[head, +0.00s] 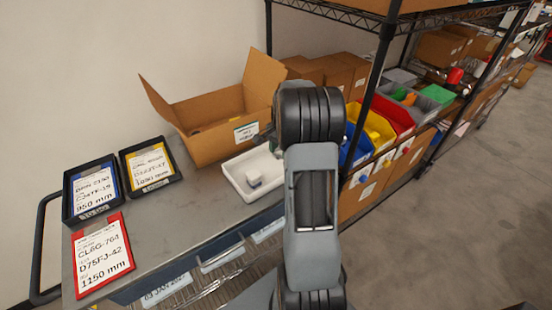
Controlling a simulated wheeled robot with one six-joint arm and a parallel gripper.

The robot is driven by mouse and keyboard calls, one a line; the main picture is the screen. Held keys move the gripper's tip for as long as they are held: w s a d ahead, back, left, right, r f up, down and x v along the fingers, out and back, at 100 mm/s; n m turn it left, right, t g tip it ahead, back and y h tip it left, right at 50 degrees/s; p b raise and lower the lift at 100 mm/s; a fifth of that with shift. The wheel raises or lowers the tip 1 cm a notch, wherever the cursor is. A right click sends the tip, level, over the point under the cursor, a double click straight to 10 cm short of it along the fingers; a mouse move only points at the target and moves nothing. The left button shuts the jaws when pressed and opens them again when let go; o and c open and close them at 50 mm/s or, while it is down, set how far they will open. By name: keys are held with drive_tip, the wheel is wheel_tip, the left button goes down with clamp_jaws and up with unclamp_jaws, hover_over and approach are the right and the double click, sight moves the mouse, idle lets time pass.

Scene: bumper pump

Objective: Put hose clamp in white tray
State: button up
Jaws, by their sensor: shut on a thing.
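The white tray (238,187) is a shallow open tray on the grey bench, left of my arm. A small grey and white piece (254,178) lies in it; it is too small to identify. My gripper (266,137) is mostly hidden behind my dark wrist, with only a dark bit showing at its left, near the back edge of the tray. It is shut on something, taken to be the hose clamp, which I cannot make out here.
An open cardboard box (215,125) stands behind the tray. Two black label trays (168,183) and a red-framed card (130,262) lie left. A shelf post (378,75) and coloured bins (378,130) stand right. The bench between cards and tray is clear.

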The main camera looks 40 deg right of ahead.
sight(276, 165)
drive_tip(key=shift+w+a+f, duration=0.2)
drive_tip(key=shift+a+f, duration=0.1)
drive_tip(key=shift+f, duration=0.05)
drive_tip(key=f, duration=0.3)
drive_tip(key=shift+w+a, duration=0.2)
drive_tip(key=shift+a, duration=0.05)
drive_tip(key=shift+f, duration=0.45)
drive_tip(key=shift+f, duration=0.1)
drive_tip(key=o, duration=0.9)
